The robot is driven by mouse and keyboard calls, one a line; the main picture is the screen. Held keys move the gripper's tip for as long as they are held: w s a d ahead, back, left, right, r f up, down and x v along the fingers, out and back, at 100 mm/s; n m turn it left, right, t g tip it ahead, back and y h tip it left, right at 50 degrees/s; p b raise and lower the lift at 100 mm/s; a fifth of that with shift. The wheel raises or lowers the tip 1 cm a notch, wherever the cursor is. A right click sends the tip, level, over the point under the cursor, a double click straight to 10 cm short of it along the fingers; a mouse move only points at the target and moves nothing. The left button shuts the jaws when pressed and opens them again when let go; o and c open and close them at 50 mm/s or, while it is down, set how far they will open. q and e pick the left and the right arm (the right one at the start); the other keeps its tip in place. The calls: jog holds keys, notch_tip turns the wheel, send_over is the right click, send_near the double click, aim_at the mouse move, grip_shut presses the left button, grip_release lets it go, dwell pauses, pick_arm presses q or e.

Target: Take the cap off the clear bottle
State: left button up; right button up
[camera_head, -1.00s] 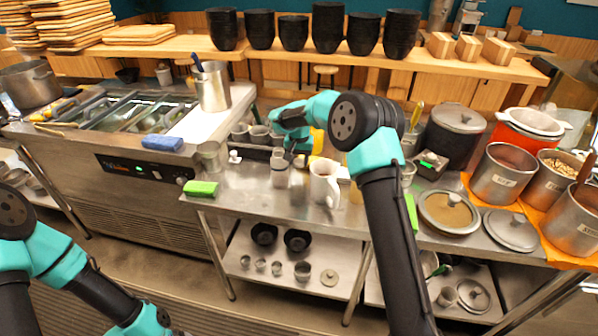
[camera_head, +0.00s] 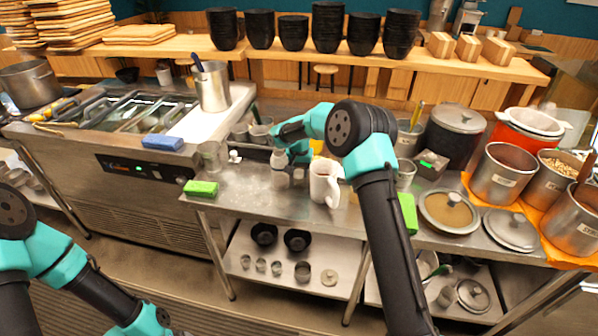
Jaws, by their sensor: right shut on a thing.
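The clear bottle (camera_head: 281,179) stands on the steel counter, left of a white mug (camera_head: 325,183). My right gripper (camera_head: 281,158) is at the bottle's top, shut on its pale cap; the fingers hide much of the cap. I cannot tell whether the cap is still seated on the neck. My left arm shows at the lower left, low in front of the counter, and its gripper is out of view.
A glass (camera_head: 210,156) and a small white piece (camera_head: 234,157) stand left of the bottle. A green sponge (camera_head: 201,188) lies near the counter's front edge. Metal cups (camera_head: 260,134) stand behind. Lidded pots and lids crowd the right side.

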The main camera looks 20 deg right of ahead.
aim_at(299, 172)
jog(key=shift+f, duration=0.2)
jog(key=o, duration=1)
jog(key=shift+r, duration=0.15)
notch_tip(299, 172, up, 12)
jog(key=shift+r, duration=0.1)
dwell(0.4)
